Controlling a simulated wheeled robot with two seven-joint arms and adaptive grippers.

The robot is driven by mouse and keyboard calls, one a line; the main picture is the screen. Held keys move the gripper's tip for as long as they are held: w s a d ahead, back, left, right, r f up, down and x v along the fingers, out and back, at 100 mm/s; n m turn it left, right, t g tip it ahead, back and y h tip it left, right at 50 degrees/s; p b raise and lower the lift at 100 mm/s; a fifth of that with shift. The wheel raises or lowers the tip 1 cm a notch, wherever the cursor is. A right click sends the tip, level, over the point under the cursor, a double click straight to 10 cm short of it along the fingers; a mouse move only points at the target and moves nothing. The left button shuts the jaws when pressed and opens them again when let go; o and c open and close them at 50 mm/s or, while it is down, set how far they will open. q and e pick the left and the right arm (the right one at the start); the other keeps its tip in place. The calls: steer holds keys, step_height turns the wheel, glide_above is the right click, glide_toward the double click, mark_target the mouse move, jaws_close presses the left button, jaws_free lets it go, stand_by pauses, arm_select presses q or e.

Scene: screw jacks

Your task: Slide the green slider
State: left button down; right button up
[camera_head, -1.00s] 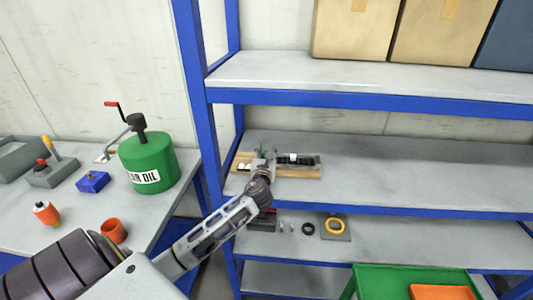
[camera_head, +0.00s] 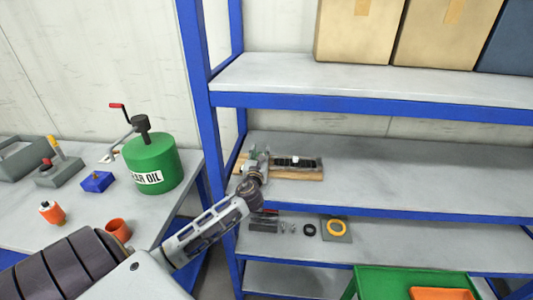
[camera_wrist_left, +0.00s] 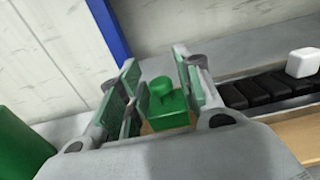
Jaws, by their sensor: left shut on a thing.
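The green slider (camera_wrist_left: 168,108) is a small green block with a round knob on top. It sits between the fingers of my left gripper (camera_wrist_left: 158,92) in the left wrist view. My left gripper (camera_head: 257,160) is shut on it at the left end of a wooden board (camera_head: 312,177) on the middle shelf. The gripper hides the slider and that end of the board in the head view. A black ribbed track (camera_head: 310,163) runs along the board to the right, with a white block (camera_head: 295,160) on it. The white block also shows in the left wrist view (camera_wrist_left: 303,62).
A blue shelf post (camera_head: 199,70) stands just left of the board. A green oil can (camera_head: 152,163) is on the left table (camera_head: 25,215). The middle shelf is clear to the right.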

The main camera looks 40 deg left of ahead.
arm_select(q)
steer(key=shift+s+a, duration=0.2)
steer(key=shift+a, duration=0.3)
steer(key=c, duration=1.4)
jaws_free()
steer(key=shift+o, duration=0.3)
steer(key=shift+s+a, duration=0.1)
steer(key=shift+s, duration=0.15)
steer(key=shift+v, duration=5.9)
